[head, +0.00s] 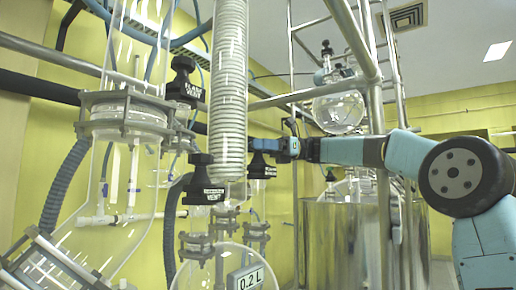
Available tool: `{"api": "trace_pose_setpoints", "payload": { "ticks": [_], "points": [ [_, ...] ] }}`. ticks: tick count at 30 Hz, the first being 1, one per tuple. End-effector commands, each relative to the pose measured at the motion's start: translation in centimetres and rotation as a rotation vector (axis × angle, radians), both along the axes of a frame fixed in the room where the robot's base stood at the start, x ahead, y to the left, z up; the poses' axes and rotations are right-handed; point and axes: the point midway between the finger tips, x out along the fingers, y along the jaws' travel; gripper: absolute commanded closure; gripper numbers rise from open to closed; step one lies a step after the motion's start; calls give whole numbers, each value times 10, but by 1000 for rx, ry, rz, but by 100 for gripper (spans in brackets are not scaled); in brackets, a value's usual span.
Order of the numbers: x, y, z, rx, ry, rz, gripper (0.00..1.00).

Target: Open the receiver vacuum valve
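A black valve handle (262,170) with a small white label sits just right of the ribbed column; the label is too small to read. My gripper (262,146) reaches in from the right, with its dark fingers at the top of this handle. I cannot tell whether the fingers touch it or are closed around it. Another black handle (202,184), its label seeming to read VENT, stands left of it below the column. A third labelled black handle (184,84) is higher up at the left.
The ribbed column (229,90) stands close to the left of my gripper. A glass vessel marked 0.2 L (245,278) is below. Metal frame poles (376,130), a round flask (338,110) and a shiny steel tank (340,240) are at the right, near my arm. Large glassware (125,180) fills the left.

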Motion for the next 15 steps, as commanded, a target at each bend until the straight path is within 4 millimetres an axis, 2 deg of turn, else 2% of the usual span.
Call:
{"api": "trace_pose_setpoints", "payload": {
  "ticks": [1, 5, 8, 15],
  "points": [
    [0, 0, 0, 0, 0, 1, 58],
    [0, 0, 0, -1, 0, 2, 69],
    [0, 0, 0, 0, 0, 20, 69],
    [0, 1, 0, 4, -1, 188, 69]
  ]
}}
